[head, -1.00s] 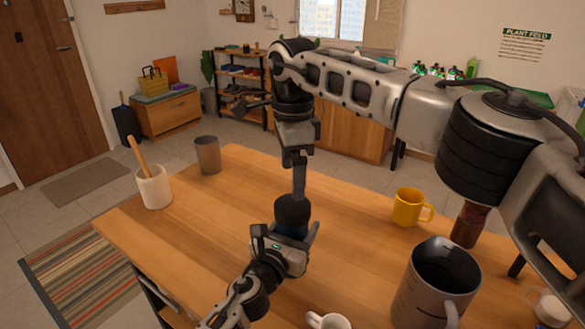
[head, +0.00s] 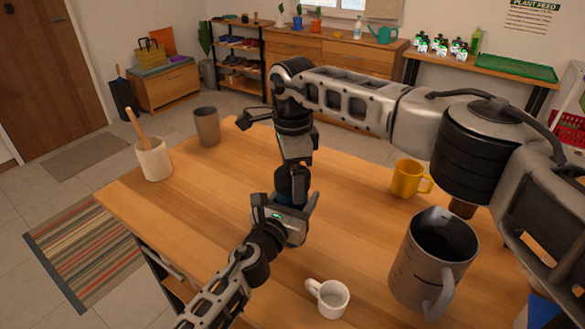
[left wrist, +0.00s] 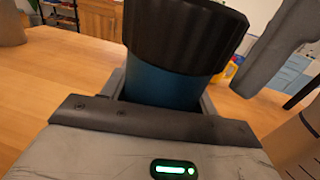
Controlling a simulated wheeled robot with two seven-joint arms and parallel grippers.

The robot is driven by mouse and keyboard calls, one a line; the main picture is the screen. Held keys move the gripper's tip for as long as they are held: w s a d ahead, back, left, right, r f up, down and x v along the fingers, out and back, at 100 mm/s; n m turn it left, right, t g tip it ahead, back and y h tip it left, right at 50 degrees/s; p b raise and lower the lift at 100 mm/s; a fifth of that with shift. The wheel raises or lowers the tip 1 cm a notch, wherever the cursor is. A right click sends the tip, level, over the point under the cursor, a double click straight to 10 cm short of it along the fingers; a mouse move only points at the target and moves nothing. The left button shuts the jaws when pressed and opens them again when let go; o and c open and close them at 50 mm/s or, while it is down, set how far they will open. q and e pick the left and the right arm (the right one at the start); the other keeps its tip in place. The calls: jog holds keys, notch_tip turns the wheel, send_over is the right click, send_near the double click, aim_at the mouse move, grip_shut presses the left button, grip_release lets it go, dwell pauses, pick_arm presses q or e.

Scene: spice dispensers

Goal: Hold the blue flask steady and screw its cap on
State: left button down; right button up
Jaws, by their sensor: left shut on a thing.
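The blue flask (left wrist: 165,85) stands upright in my left gripper (head: 283,212), its body shut between the jaws. In the left wrist view its blue body rises from the palm. A ribbed black cap (left wrist: 185,30) sits at the flask's top; the top of the cap is cut off by the frame, so how tightly it sits does not show. My right gripper (head: 297,185) points down at the cap in the head view and partly covers it. Its fingers overlap the cap, and whether they grip it cannot be seen.
A white cup (head: 330,300) and a large grey pitcher (head: 425,265) stand in front and right. A yellow mug (head: 405,180) is behind them. A white crock (head: 154,160) and brown tumbler (head: 207,128) stand at left. The wooden table (head: 190,210) is clear left of the grippers.

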jog(key=shift+c, duration=0.3)
jog(key=c, duration=0.9)
jog(key=m, duration=0.6)
jog(key=shift+c, duration=0.2)
jog(key=m, duration=0.8)
jog(key=shift+m, duration=0.4)
jog(key=o, duration=1.2)
jog(key=shift+c, duration=0.2)
notch_tip(320, 180, up, 12)
